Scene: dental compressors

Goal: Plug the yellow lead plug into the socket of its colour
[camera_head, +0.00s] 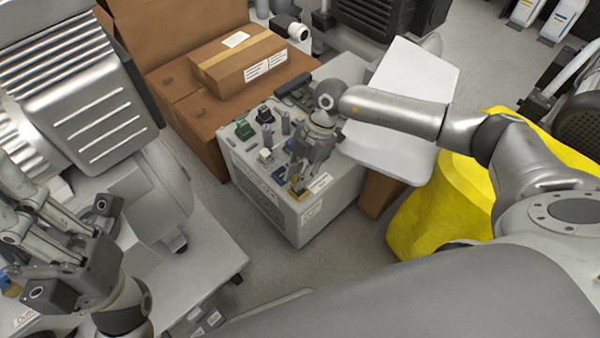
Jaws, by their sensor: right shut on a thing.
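The grey unit (300,218) stands on the floor in the middle, with a top panel of coloured connectors. My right gripper (299,183) points down over the front part of this panel. It is shut on the yellow plug (296,191), which shows only as a small yellow patch low between the fingers. The gripper hides most of the plug and whatever lies under it, so I cannot tell whether it is seated in a socket. My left gripper (38,228) is at the left edge, far from the unit; its finger opening is unclear.
Green (244,129), black (265,114) and white (264,156) connectors stand on the panel left of my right gripper. Cardboard boxes (230,65) are behind, a white tilted panel (415,85) and yellow bag (440,205) at right, a large compressor (85,85) at left.

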